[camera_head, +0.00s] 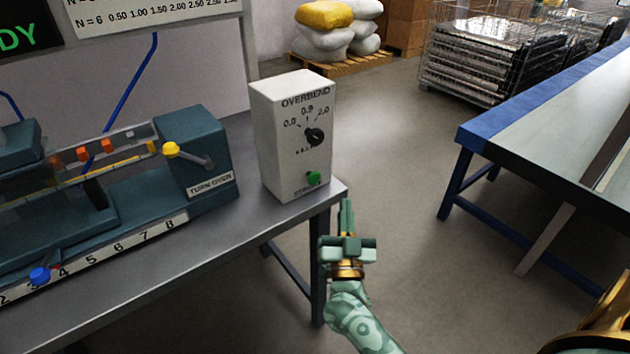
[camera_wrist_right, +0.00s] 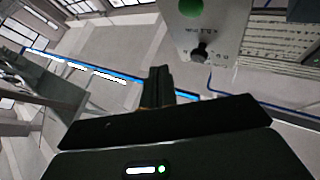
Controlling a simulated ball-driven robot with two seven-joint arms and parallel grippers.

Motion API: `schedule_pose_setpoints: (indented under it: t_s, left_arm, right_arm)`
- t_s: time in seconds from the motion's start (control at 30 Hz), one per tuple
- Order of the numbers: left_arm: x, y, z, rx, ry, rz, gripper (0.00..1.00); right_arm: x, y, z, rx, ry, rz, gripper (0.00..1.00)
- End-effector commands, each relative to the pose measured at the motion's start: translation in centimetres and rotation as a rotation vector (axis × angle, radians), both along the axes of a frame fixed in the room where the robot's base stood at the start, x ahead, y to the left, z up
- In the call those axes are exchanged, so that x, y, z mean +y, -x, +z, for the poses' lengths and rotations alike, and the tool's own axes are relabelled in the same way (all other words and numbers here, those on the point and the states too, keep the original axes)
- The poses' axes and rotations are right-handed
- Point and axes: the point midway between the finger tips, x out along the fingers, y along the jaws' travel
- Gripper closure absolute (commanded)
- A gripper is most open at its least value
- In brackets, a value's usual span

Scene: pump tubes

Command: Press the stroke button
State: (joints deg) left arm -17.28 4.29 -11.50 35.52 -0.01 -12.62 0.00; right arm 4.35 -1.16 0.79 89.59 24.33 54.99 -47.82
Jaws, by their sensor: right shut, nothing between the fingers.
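The green stroke button (camera_head: 314,178) is low on the front of the white control box (camera_head: 284,150), which stands at the right end of the grey bench. The label beside the button is too small to read. My right gripper (camera_head: 346,204) is shut and empty, below and to the right of the button, apart from it, just off the bench corner. In the right wrist view the closed fingers (camera_wrist_right: 160,72) point up the picture. The green button (camera_wrist_right: 190,8) shows at the top edge there, above the black knob (camera_wrist_right: 202,52). My left gripper is not in view.
The black overbend knob (camera_head: 314,137) sits above the button. A teal bending machine (camera_head: 198,150) with a yellow-tipped lever (camera_head: 171,149) and a ruler strip stands left of the box. Open floor lies right of the bench (camera_head: 232,245), up to a blue-edged table (camera_head: 508,128).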

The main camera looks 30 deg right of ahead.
Motion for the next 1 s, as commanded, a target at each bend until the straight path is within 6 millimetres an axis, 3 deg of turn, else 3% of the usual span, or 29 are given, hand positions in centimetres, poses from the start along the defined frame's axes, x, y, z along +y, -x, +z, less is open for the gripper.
schedule_pose_setpoints:
  t_s: [0.3,0.5,1.0]
  left_arm:
    - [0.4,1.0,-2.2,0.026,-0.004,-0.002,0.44]
    - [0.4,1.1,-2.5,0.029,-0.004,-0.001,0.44]
    - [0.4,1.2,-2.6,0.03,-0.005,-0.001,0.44]
  right_arm:
    - [0.4,-4.6,-0.5,0.001,0.001,0.001,1.0]
    - [0.5,-6.5,-0.2,0.001,0.0,0.0,1.0]
    - [0.6,-7.2,0.0,0.001,0.0,0.001,1.0]
